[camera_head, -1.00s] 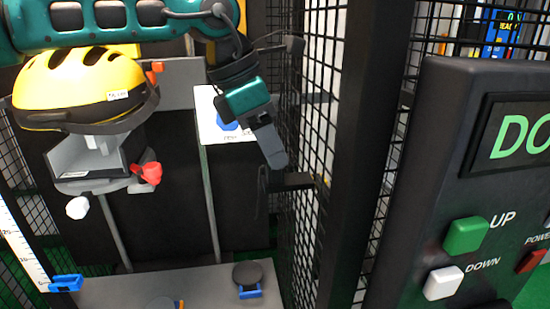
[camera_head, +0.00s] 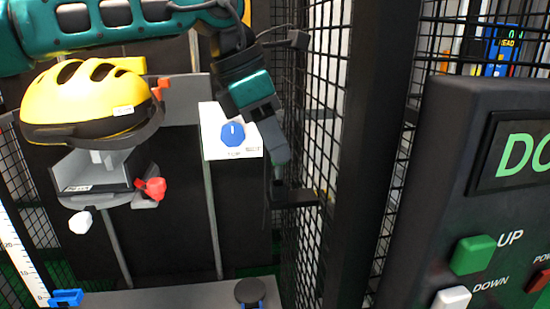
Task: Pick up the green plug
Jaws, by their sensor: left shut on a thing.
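My left gripper (camera_head: 276,143) points down and right beside the black mesh fence, just above a small black bracket (camera_head: 300,196). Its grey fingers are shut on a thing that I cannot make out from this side. I cannot pick out a green plug anywhere. A thin dark cable or strap (camera_head: 267,210) hangs just below the fingers, left of the bracket; whether it touches the gripper I cannot tell. My right gripper is not in view.
A yellow helmet (camera_head: 82,95) sits on a grey carriage (camera_head: 92,172) with a red knob (camera_head: 155,188). Behind my gripper is a white panel with a blue dial (camera_head: 232,134). A dark post (camera_head: 360,150) and a control box (camera_head: 440,180) with a green UP button (camera_head: 472,255) stand right.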

